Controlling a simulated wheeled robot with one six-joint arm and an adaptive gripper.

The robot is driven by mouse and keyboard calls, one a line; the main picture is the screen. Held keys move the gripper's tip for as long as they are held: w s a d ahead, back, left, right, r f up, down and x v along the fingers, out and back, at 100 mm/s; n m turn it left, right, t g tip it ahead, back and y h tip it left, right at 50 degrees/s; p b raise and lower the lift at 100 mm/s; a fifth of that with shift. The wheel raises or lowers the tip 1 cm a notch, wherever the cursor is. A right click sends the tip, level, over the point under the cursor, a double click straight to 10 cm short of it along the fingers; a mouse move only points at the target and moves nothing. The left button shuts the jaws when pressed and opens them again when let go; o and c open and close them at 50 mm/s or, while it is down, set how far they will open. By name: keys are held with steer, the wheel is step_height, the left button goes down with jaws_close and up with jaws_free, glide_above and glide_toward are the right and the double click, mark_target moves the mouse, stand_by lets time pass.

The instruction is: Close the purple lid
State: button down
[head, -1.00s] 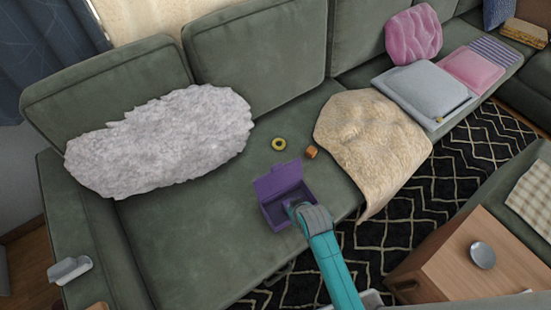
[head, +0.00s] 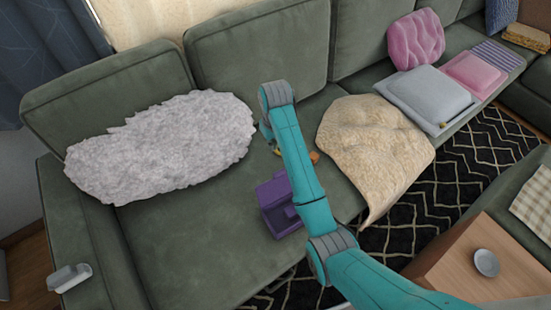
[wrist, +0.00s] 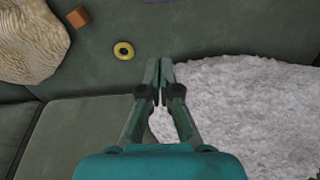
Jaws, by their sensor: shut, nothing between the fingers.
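The purple box (head: 285,221) sits on the green sofa seat with its purple lid (head: 272,189) raised at the back. My arm covers the right part of the box and lid in the head view. A small strip of purple (wrist: 160,1) shows at the top edge of the wrist view. My gripper (wrist: 160,66) is shut and empty, above the seat behind the box, between the yellow ring and the white fluffy cushion. In the head view my arm mostly hides the fingers.
A yellow ring (wrist: 123,50) and an orange cube (wrist: 78,17) lie on the seat near the box. A fluffy white cushion (head: 160,145) lies left, a beige blanket (head: 375,145) right. The seat left of the box is clear.

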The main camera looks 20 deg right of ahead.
step_height(320, 180, down, 9)
steer(key=s, duration=0.3)
steer(key=shift+d, duration=0.35)
stand_by(0.4)
steer(key=shift+r, duration=0.15)
